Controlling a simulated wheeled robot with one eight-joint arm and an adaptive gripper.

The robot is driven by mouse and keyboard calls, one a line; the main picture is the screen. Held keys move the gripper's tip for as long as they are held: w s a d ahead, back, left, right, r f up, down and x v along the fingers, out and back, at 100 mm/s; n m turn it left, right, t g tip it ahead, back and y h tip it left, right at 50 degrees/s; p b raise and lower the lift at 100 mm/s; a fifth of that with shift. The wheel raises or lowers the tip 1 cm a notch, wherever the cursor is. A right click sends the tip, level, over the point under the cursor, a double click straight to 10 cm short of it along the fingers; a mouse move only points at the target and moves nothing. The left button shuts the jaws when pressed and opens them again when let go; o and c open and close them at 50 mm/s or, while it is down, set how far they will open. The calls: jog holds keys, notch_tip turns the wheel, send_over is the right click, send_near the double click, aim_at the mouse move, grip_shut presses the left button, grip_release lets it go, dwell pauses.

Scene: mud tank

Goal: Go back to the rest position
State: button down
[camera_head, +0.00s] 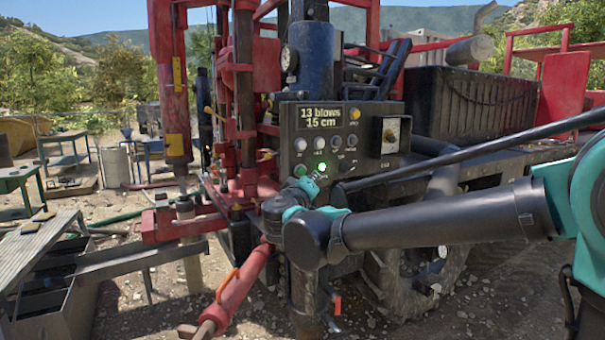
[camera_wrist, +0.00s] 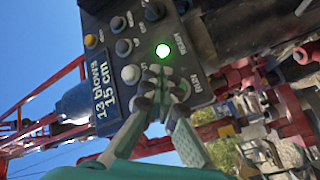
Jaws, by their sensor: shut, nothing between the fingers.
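The black control panel (camera_head: 333,142) is on the drilling rig, with a display (camera_head: 323,117) reading "13 blows 15 cm". A round lamp (camera_head: 320,168) glows bright green; it also shows in the wrist view (camera_wrist: 163,50), labelled READY. My gripper (camera_head: 309,184) is just in front of the panel's lower edge. In the wrist view my gripper (camera_wrist: 159,74) is shut and empty, its tips over the panel face between the lit lamp and the RUN button (camera_wrist: 181,90). The fingers partly hide that button. Whether the tips touch the panel is unclear.
The rig's red mast (camera_head: 172,80) and a blue-black cylinder (camera_head: 312,55) rise behind and left. A dark hose (camera_head: 440,158) crosses above my arm. Work tables (camera_head: 20,185) stand left on gravel.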

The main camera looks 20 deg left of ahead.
jog(key=shift+s+d, duration=0.55)
jog(key=shift+d, duration=0.05)
jog(key=w+d+f+m+g+h, duration=0.1)
jog(key=d+f+m+g+h, duration=0.15)
jog(key=d+f, duration=0.65)
jog(key=w+d+f+m+g+h, duration=0.1)
jog(key=d+f+g+h, duration=0.15)
jog(key=d+f, duration=0.7)
jog(key=w+d+f+m+g+h, duration=0.15)
jog(key=d+f+g, duration=0.25)
jog(key=d, duration=1)
jog(key=s+d+f+m+g+y, duration=0.2)
jog(key=s+d+f, duration=0.4)
jog(key=s+f, duration=0.3)
jog(key=s+d+f+m+g+y, duration=0.3)
jog(key=s+d+f, duration=0.3)
jog(key=s+f, duration=0.3)
jog(key=shift+s+m+g, duration=0.3)
jog(key=shift+s, duration=0.8)
